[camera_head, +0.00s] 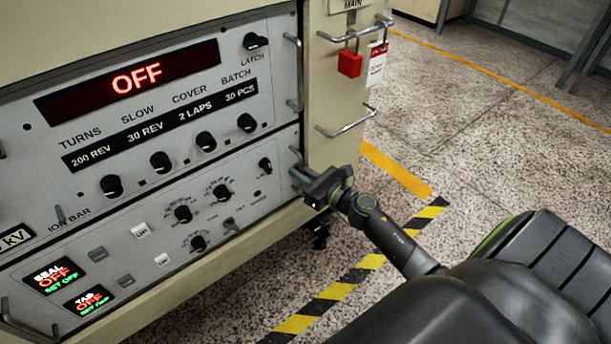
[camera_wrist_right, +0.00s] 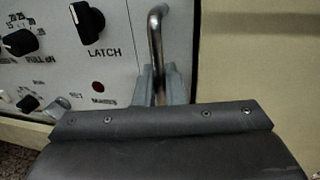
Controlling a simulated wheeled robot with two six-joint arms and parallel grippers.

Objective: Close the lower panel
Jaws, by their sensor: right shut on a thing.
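The lower panel (camera_head: 150,216) is a grey control panel with knobs, switches and lit displays, below the upper panel. It looks about flush with the cabinet front. A metal handle (camera_wrist_right: 155,50) stands at its right edge. My right gripper (camera_head: 300,172) is at that handle, and in the right wrist view its fingers (camera_wrist_right: 160,88) are shut around the handle's lower part. A black latch knob (camera_wrist_right: 87,18) sits left of the handle; it also shows in the head view (camera_head: 265,165). My left gripper is not in view.
The upper panel (camera_head: 120,50) has a red OFF display and its own handle (camera_head: 294,72). A red padlock (camera_head: 350,64) and a tag hang from the cabinet's right side, above another bar handle (camera_head: 346,124). Speckled floor (camera_head: 480,110) with striped tape lies open to the right.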

